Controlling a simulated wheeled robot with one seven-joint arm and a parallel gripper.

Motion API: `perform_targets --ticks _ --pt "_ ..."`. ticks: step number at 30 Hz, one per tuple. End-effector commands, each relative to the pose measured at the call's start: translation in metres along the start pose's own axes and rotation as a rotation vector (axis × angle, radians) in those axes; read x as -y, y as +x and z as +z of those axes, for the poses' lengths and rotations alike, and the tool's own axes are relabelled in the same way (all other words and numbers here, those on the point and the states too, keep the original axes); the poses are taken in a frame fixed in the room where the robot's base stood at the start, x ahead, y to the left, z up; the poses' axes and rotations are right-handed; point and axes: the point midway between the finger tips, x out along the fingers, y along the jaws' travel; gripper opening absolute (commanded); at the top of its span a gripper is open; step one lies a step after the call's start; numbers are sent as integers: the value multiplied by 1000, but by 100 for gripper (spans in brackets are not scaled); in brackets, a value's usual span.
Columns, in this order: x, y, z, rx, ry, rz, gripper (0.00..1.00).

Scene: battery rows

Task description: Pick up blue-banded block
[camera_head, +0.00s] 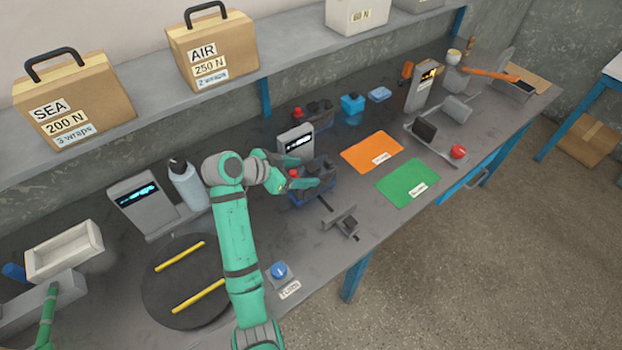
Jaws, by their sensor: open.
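A dark block with a blue band along its lower edge (325,187) sits on the workbench near the middle, with a red cap at its left end. My gripper (307,172) is open, its fingers level with the block's left end and overlapping it in the picture. I cannot tell whether the fingers touch it. The fingers hide part of the block's left side. A similar dark block with a red cap and some blue low down (319,114) stands farther back, partly hidden by a grey display unit (296,142).
The workbench carries an orange mat (372,152), a green mat (408,183), a small metal fixture (343,223) in front of the nearer block, and a blue knob (279,270). A round black turntable (160,290) with yellow bars lies left. A shelf with labelled boxes (213,52) runs behind.

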Motion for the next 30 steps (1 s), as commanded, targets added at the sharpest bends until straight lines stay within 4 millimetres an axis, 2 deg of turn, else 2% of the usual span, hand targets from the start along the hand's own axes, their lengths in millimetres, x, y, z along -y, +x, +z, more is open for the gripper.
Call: perform_targets --ticks 5,13,23,26,30 --pt "1 12 1 0 0 1 65" --pt "4 47 4 0 0 0 65" --pt "4 53 4 -1 -1 -3 65" --pt "4 53 4 -1 -1 -3 43" --pt "4 53 4 -2 -1 -3 10"
